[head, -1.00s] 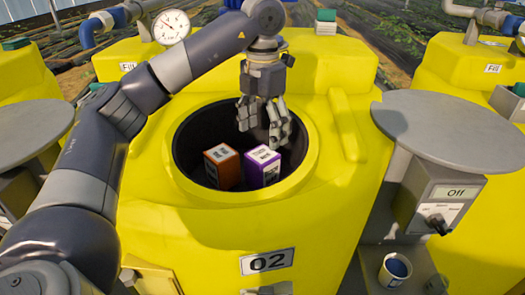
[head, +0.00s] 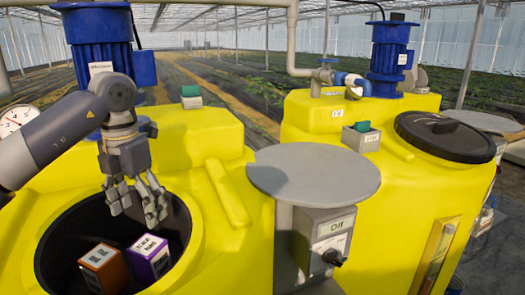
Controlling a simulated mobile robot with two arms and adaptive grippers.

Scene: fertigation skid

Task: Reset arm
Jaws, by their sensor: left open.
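My left gripper (head: 137,204) is open and empty. It hangs fingers-down over the open round mouth of the near yellow tank (head: 222,262). An orange-brown box (head: 103,270) and a purple box (head: 149,258), both with white labelled tops, are inside the tank opening below the fingers. The gripper appears apart from both boxes. My right gripper is not in view.
A round grey plate (head: 314,174) stands right of the opening, above a control box (head: 323,240) reading "Off". A second yellow tank (head: 330,118) with a black lid (head: 445,136) stands further right. Blue motors (head: 97,50) and pipes rise behind. A pressure gauge (head: 14,120) is at the left.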

